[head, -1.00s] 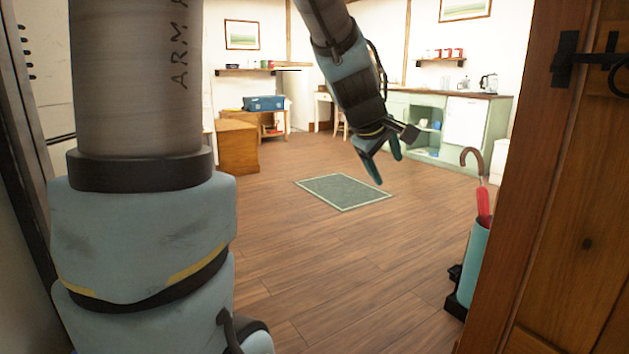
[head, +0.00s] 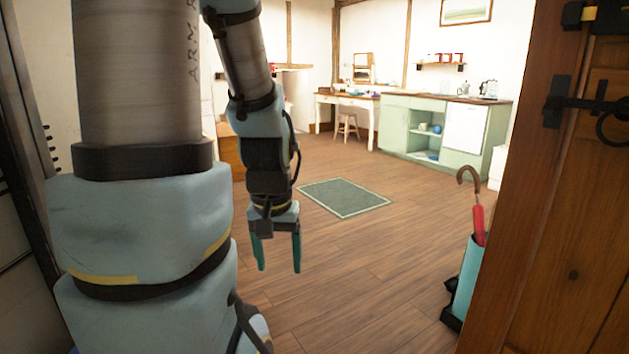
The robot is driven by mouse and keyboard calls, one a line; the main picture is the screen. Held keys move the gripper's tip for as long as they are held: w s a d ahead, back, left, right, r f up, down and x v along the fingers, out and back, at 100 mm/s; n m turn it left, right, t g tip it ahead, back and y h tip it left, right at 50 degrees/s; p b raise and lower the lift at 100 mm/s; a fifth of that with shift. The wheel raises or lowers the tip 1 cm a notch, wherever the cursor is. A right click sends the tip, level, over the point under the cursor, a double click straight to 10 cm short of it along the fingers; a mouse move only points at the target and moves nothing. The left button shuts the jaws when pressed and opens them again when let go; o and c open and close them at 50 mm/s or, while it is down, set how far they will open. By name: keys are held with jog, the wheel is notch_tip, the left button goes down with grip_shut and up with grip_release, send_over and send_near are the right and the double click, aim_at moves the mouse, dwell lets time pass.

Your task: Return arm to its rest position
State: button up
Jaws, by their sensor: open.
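My gripper (head: 279,262) hangs from my arm near the middle of the head view, pointing down. Its two teal fingers are apart with nothing between them. It is in front of the wooden floor, to the left of the green mat (head: 344,197) as seen in the picture, and apart from everything. My arm's large upper link fills the left side of the view and hides part of the room.
A wooden door (head: 571,220) stands close at the right. Beside it is a teal umbrella stand (head: 471,262) with a red umbrella (head: 478,224). A green cabinet (head: 398,126), a white desk (head: 327,99) and a stool (head: 347,124) stand at the back. The middle floor is clear.

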notch_tip(320, 180, up, 17)
jog(key=p, duration=1.5)
jog(key=shift+r, duration=0.1)
